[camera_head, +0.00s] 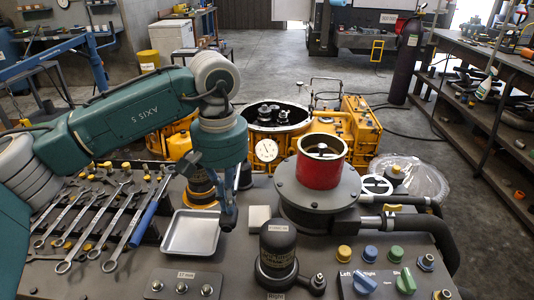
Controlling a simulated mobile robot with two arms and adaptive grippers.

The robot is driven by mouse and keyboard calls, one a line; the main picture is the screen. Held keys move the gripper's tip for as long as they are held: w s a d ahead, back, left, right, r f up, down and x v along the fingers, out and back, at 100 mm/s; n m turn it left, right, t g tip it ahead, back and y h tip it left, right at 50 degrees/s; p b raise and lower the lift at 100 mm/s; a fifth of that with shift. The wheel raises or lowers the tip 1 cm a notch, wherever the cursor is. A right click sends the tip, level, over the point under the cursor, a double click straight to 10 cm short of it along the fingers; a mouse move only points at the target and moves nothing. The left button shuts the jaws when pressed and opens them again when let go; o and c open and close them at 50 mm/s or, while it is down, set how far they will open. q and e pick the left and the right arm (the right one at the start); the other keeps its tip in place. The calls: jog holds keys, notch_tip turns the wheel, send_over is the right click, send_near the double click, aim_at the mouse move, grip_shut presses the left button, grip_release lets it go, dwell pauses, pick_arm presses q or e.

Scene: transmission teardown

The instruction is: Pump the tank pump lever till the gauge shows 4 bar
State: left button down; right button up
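A white round gauge (266,150) faces me behind the bench top, in front of the yellow machine; its needle is too small to read. A dark grey round tank (300,200) with a red open collar (319,170) stands on the bench, right of centre. I cannot pick out the pump lever with certainty. My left arm comes in from the left, and its dark gripper (228,208) points down between the metal tray and the tank, left of the gauge. I cannot tell whether its fingers are apart or touching anything. My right gripper is out of view.
A metal tray (191,252) lies left of the tank. Several wrenches (125,234) lie at the left. A black cylindrical unit (277,245) stands at the front, with blue and green knobs (404,281) to its right. Black hoses (435,235) run right of the tank.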

pick_arm(q)
notch_tip(320, 180, up, 8)
jog(key=p, duration=0.5)
dwell(0.4)
notch_tip(320, 180, up, 6)
jog(key=p, duration=0.4)
